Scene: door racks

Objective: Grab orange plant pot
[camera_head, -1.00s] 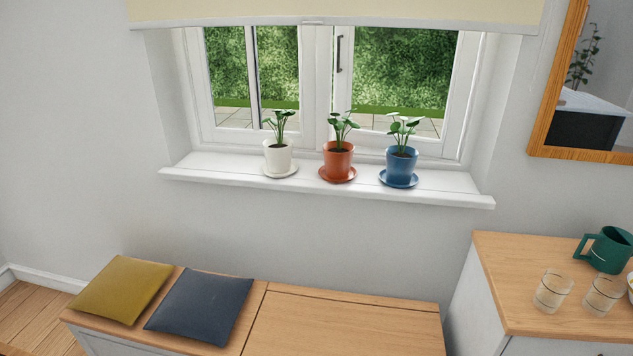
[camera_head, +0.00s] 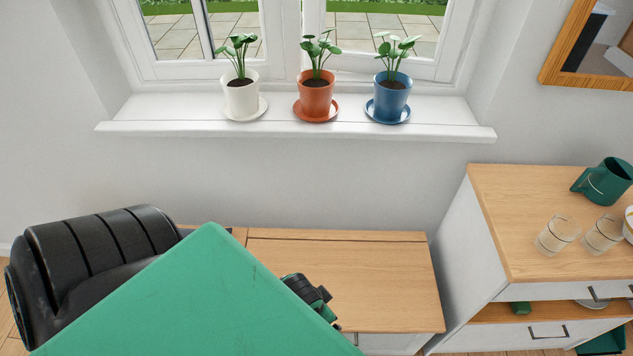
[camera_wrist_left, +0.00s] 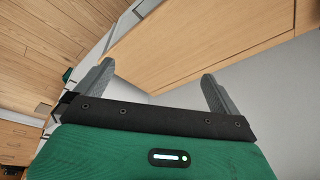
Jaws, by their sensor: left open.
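The orange plant pot (camera_head: 316,97) stands upright on an orange saucer on the windowsill (camera_head: 180,127), with a leafy green plant in it. It is between a white pot (camera_head: 242,96) and a blue pot (camera_head: 391,97), each on its own saucer. My left arm fills the lower left of the head view, low in front of the bench. My left gripper is open and empty in the left wrist view (camera_wrist_left: 158,92), its two grey fingers apart, with wooden furniture beyond. It is well below and away from the pots. My right gripper is not in view.
A wooden-topped bench (camera_head: 350,275) stands below the window. At right, a cabinet (camera_head: 500,200) carries a green jug (camera_head: 605,182) and two glasses (camera_head: 558,234). A wood-framed mirror (camera_head: 590,50) hangs on the right wall. The sill in front of the pots is clear.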

